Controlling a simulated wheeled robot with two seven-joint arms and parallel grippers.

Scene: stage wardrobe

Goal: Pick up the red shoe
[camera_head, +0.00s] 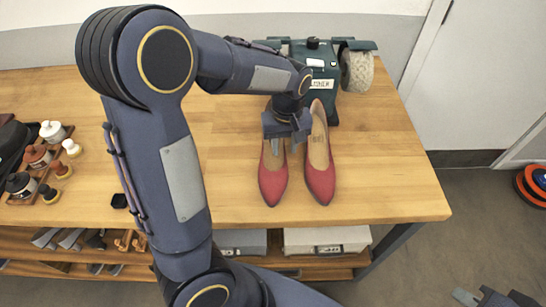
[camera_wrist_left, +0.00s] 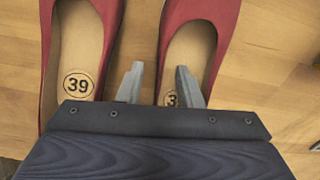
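A pair of red pointed shoes with tan insoles stands on the wooden table, toes toward the front edge: a left shoe (camera_head: 272,178) and a right shoe (camera_head: 319,170) in the head view. My left gripper (camera_head: 285,146) is above the heel of the left one and hides that heel. In the left wrist view the same shoe is at right (camera_wrist_left: 200,40), the other at left (camera_wrist_left: 98,30). The open fingers (camera_wrist_left: 160,70) are apart, one over the gap between the shoes, one over the insole; contact cannot be told. My right gripper (camera_head: 492,298) is partly visible at the lower right, away from the table.
A dark green machine (camera_head: 312,75) with a pale wheel stands behind the shoes. Several bottles (camera_head: 52,131) are on a wooden rack at the left. Grey boxes (camera_head: 327,239) sit on the shelf below. The tabletop right of the shoes is clear.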

